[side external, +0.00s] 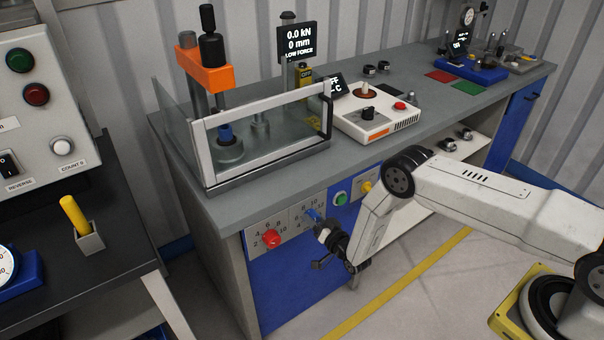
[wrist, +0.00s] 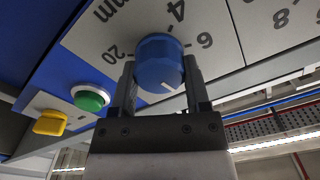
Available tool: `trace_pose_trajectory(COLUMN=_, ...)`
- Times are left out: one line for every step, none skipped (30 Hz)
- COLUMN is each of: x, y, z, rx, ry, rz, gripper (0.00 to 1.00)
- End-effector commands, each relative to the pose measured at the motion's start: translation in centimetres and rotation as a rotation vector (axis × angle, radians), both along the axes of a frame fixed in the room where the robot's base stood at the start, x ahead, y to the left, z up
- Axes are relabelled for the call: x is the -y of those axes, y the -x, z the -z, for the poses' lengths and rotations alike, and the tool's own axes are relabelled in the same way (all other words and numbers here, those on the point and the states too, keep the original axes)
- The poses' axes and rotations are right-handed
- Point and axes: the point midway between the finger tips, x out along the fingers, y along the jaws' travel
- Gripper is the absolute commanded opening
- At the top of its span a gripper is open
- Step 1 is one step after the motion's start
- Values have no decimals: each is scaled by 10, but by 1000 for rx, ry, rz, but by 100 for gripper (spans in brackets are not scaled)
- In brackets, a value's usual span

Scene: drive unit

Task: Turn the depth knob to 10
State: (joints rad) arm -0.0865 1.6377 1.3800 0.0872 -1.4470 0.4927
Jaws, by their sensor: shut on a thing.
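The blue knob (wrist: 158,62), on a white dial plate marked "mm", sits between my two gripper fingers in the wrist view. In the side view the knob (side external: 313,215) is on the blue cabinet front, partly covered by my gripper (side external: 322,230). My gripper (wrist: 160,72) is shut on the knob, one finger on each side. A white pointer line on the knob's face points toward the lower right in the wrist view. The numbers 20, 4 and 6 show around it; the figures on the near side are hidden by my gripper.
A red knob (side external: 271,238) on its own numbered plate is left of the blue one. A green button (side external: 340,198) and a yellow knob (side external: 366,187) are to the right. Above is the bench with a framed press guard (side external: 262,157).

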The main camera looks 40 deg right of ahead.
Motion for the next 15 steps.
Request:
trace_pose_trajectory(x=0, y=0, z=0, rx=0, ry=-40, rz=0, gripper=1)
trace_pose_trajectory(x=0, y=0, z=0, rx=0, ry=-67, rz=0, gripper=1)
trace_pose_trajectory(x=0, y=0, z=0, rx=0, ry=-102, rz=0, gripper=1)
trace_pose_trajectory(x=0, y=0, z=0, rx=0, ry=-130, rz=0, gripper=1)
trace_pose_trajectory(x=0, y=0, z=0, rx=1, ry=-158, rz=-1, gripper=1)
trace_pose_trajectory(x=1, y=0, z=0, rx=1, ry=-194, rz=-1, gripper=1)
trace_pose_trajectory(x=1, y=0, z=0, rx=1, ry=-221, rz=-1, gripper=1)
trace_pose_trajectory(x=1, y=0, z=0, rx=1, ry=-248, rz=-1, gripper=1)
trace_pose_trajectory(x=1, y=-1, z=0, rx=1, ry=-284, rz=-1, gripper=1)
trace_pose_trajectory(x=1, y=-1, z=0, rx=1, ry=-310, rz=-1, gripper=1)
trace_pose_trajectory(x=1, y=-1, z=1, rx=1, ry=-335, rz=-1, gripper=1)
trace_pose_trajectory(x=1, y=-1, z=1, rx=1, ry=-368, rz=0, gripper=1)
trace_pose_trajectory(x=1, y=-1, z=1, rx=1, ry=-391, rz=0, gripper=1)
trace_pose_trajectory(x=1, y=-1, z=1, rx=1, ry=-414, rz=0, gripper=1)
trace_pose_trajectory(x=1, y=-1, z=1, rx=1, ry=-442, rz=0, gripper=1)
